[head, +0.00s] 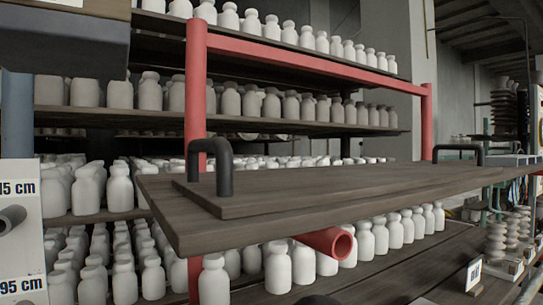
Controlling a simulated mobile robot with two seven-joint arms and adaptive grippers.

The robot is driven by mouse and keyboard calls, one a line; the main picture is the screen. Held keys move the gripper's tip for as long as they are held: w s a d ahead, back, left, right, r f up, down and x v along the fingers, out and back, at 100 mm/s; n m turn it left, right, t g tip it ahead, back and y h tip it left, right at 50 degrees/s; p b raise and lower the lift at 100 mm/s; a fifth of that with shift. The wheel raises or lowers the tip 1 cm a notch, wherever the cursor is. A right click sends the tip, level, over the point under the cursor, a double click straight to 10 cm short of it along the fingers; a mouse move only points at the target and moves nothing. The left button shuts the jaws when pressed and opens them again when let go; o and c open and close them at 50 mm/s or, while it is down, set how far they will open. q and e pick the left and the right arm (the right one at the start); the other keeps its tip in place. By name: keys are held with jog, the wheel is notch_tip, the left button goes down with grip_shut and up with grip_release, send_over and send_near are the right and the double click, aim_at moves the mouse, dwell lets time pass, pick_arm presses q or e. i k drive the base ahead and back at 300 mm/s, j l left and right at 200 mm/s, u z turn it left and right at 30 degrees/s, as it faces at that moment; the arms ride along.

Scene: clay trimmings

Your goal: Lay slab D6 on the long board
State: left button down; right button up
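A long dark wooden board (400,193) fills the middle of the head view, close to me and seen at a slant. A thinner dark panel (330,188) lies on top of it. A black handle (224,165) stands at its near left end and another black handle (457,149) at its far right end. I cannot tell whether this is the task's long board. No slab marked D6 can be made out. Neither of my grippers is in view.
Shelves of white bottles (230,100) stand behind, with a red frame (195,90). A red tube end (338,244) juts out below the board. A height sign (27,235) is at left. A small white label (473,274) and stacked pale pieces (496,243) are at lower right.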

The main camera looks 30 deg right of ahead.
aim_at(330, 178)
jog(key=l, duration=1.65)
jog(key=u, duration=0.05)
